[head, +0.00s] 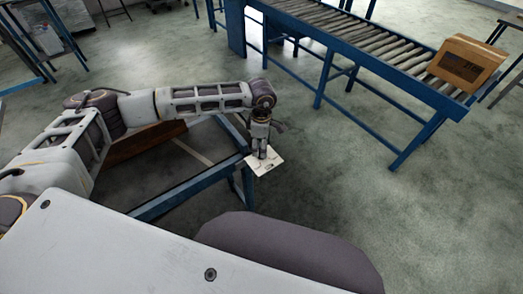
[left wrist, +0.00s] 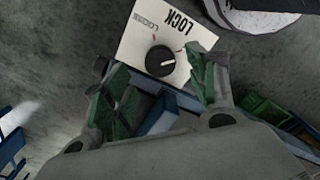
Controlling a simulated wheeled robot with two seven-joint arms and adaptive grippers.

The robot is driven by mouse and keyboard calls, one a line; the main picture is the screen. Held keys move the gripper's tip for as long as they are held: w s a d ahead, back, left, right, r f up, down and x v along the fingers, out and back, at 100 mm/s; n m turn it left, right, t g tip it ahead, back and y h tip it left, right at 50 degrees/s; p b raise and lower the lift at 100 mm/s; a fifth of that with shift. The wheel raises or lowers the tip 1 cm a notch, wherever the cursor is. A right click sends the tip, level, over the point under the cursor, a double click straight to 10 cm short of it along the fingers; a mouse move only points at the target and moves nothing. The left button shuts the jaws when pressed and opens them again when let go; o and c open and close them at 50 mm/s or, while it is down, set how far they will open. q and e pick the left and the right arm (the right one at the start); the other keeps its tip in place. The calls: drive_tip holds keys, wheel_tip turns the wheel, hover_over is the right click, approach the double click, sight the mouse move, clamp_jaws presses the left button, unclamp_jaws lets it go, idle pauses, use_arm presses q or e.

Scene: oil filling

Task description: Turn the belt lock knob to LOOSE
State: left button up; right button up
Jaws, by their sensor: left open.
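The black round belt lock knob (left wrist: 160,61) sits on a white panel (left wrist: 135,42) in the left wrist view. The panel has large LOCK lettering and smaller lettering beside it that looks like LOOSE. A light line on the knob's face points roughly right in this view. My left gripper (left wrist: 165,92) is open, with its green-padded fingers on either side of the knob's near side and nothing held. In the head view my left gripper (head: 259,149) points down over the white panel (head: 266,164), and the knob is too small to make out. My right gripper is not in view.
The panel is at the corner of a blue frame (head: 190,190). A roller conveyor (head: 350,38) with a cardboard box (head: 466,63) stands at the back right. The floor (head: 420,220) right of the panel is clear.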

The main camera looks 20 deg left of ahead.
use_arm(q)
drive_tip(key=shift+f, duration=1.9)
drive_tip(key=shift+c, duration=0.3)
drive_tip(key=c, duration=1)
